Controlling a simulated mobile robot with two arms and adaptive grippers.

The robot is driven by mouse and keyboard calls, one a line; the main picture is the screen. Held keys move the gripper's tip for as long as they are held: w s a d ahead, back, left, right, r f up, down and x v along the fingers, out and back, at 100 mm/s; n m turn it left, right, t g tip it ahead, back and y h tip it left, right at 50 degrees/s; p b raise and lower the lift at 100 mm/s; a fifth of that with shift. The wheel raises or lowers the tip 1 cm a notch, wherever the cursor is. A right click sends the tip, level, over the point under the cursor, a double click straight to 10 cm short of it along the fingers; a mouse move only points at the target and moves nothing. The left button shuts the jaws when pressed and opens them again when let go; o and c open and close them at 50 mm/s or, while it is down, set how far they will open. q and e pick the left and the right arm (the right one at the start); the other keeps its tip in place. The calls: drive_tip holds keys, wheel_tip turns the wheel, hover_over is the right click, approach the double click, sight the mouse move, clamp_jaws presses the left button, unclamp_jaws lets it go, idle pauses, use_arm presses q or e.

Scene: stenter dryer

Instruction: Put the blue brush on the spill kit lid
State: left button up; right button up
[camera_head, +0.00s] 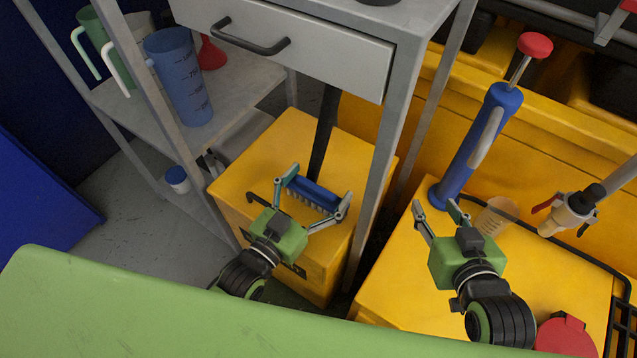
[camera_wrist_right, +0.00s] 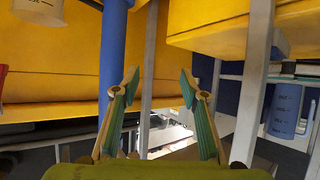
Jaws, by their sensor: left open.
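The blue brush (camera_head: 316,194) has a blue back and pale bristles facing down. It is over the top of the yellow box (camera_head: 265,150), the likely spill kit lid, below the drawer in the head view. It looks to be resting there, though any small gap is hard to judge. My left gripper (camera_head: 317,188) is open, with one finger at each end of the brush. I cannot tell whether the fingers touch it. My right gripper (camera_head: 437,207) is open and empty over the right yellow surface; its two spread fingers also show in the right wrist view (camera_wrist_right: 160,82).
A grey drawer unit (camera_head: 300,40) overhangs the box, with its leg close on the right. A shelf with a blue measuring jug (camera_head: 181,80) stands left. A blue pump with red knob (camera_head: 480,135), a clear beaker (camera_head: 497,217) and a red lid (camera_head: 565,337) are near my right gripper.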

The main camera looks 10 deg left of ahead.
use_arm(q)
drive_tip(key=shift+r, duration=0.15)
drive_tip(key=p+v, duration=0.2)
drive_tip(key=v, duration=0.8)
drive_tip(key=shift+s, duration=0.2)
drive_tip(key=shift+v, duration=0.8)
use_arm(e)
drive_tip(key=s+d+f+g+h, duration=0.1)
drive_tip(key=s+d+f+g, duration=0.2)
drive_tip(key=s+f+g, duration=0.2)
drive_tip(key=shift+s+d+f+g+h, duration=0.25)
drive_tip(key=shift+s+f, duration=0.95)
drive_tip(key=shift+s, duration=0.95)
